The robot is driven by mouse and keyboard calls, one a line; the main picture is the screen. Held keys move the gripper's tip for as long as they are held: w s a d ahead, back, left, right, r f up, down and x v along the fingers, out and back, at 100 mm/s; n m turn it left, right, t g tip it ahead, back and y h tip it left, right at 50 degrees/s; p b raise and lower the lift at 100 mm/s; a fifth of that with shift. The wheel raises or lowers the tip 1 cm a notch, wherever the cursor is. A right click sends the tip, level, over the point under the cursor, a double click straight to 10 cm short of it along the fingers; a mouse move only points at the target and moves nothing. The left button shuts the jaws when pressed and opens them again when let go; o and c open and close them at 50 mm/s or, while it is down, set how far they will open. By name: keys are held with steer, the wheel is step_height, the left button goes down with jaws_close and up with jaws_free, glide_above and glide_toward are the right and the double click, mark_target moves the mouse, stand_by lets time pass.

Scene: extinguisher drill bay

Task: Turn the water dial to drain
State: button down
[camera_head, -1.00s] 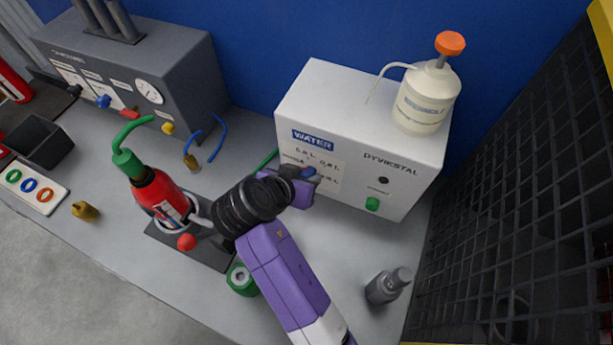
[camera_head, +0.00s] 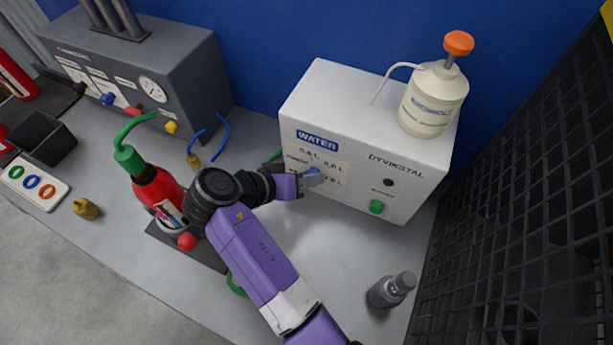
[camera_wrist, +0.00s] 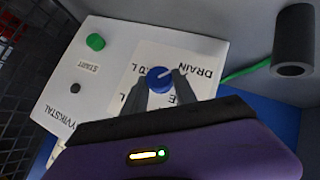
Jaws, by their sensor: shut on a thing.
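The white water unit (camera_head: 345,105) stands at the back of the bench, with a printed dial plate on its front. The blue water dial (camera_wrist: 160,79) shows in the wrist view, its pale pointer line aimed up and right toward the word DRAIN (camera_wrist: 195,67). My gripper (camera_wrist: 160,86) has its two grey fingers on either side of the dial and is shut on it. In the head view my gripper (camera_head: 312,177) reaches the front of the unit from the left and hides much of the dial and its labels.
A green start button (camera_head: 376,206) is right of the dial. A white pump bottle with orange cap (camera_head: 431,98) stands on the unit. A red extinguisher (camera_head: 158,190) is in a stand beside my arm.

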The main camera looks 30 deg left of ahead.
steer(key=shift+f, duration=0.1)
steer(key=c, duration=1)
jaws_free()
steer(key=b+v, duration=0.1)
steer(key=v, duration=0.7)
steer(key=shift+b, duration=0.4)
steer(key=shift+d, duration=0.15)
